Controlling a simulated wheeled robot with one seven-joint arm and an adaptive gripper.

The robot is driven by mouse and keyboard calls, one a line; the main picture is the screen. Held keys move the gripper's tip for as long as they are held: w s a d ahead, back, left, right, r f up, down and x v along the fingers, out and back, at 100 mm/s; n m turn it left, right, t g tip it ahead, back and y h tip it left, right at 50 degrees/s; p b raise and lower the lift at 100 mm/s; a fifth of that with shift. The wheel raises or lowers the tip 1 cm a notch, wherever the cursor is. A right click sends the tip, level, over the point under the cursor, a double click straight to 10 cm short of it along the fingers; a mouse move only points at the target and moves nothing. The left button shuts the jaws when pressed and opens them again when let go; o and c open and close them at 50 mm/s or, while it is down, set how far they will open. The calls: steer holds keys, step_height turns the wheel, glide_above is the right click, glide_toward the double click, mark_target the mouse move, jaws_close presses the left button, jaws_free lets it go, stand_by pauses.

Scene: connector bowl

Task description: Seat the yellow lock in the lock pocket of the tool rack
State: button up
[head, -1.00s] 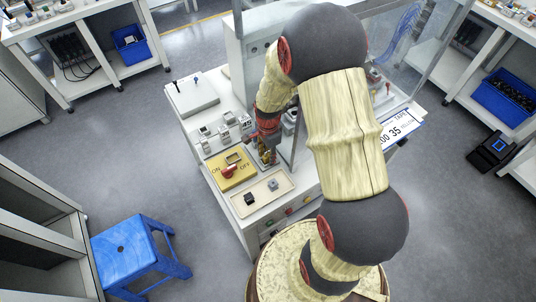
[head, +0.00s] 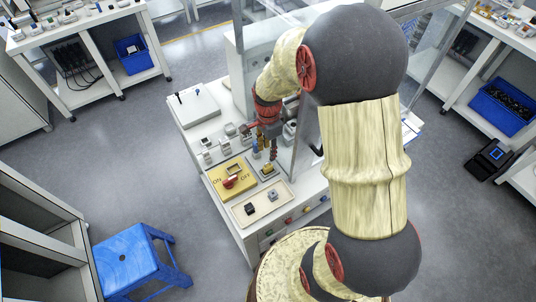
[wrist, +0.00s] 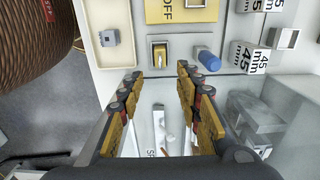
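The yellow lock (wrist: 160,54) has a pale loop on top. It sits in a small grey square holder beside the yellow ON/OFF plate (head: 233,178). It also shows in the head view (head: 267,168), just right of that plate. I cannot tell how deep it sits. The holder appears to be a pocket of the tool rack, whose outline is unclear. My gripper (wrist: 158,74) is open and empty, with the lock in line with the gap between its fingers. In the head view my gripper (head: 265,150) hangs above and behind the lock, apart from it.
A blue-ended piece (wrist: 208,60) stands in the neighbouring holder. Boxes marked 45 mm (wrist: 245,56) stand further right. A cream tray (head: 252,218) holds a black and a grey part in front. A clear panel stands close right of my arm.

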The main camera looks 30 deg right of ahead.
steer(key=shift+r, duration=0.8)
steer(key=s+a+r+n+t, duration=0.2)
steer(key=s+r+n, duration=0.3)
steer(key=r, duration=0.3)
steer(key=s+a+r+n+t, duration=0.1)
steer(key=s+a+r+n, duration=0.4)
steer(key=r+n, duration=0.2)
steer(key=s+a+r+n+t, duration=0.2)
steer(key=s+a+r+n, duration=0.2)
steer(key=r, duration=0.5)
steer(key=shift+s+a+r+n+t, duration=0.2)
steer(key=shift+s+r+n+t, duration=0.15)
steer(key=shift+s+n, duration=0.65)
steer(key=shift+w, duration=0.1)
steer(key=shift+f+b, duration=0.9)
steer(key=shift+c, duration=0.5)
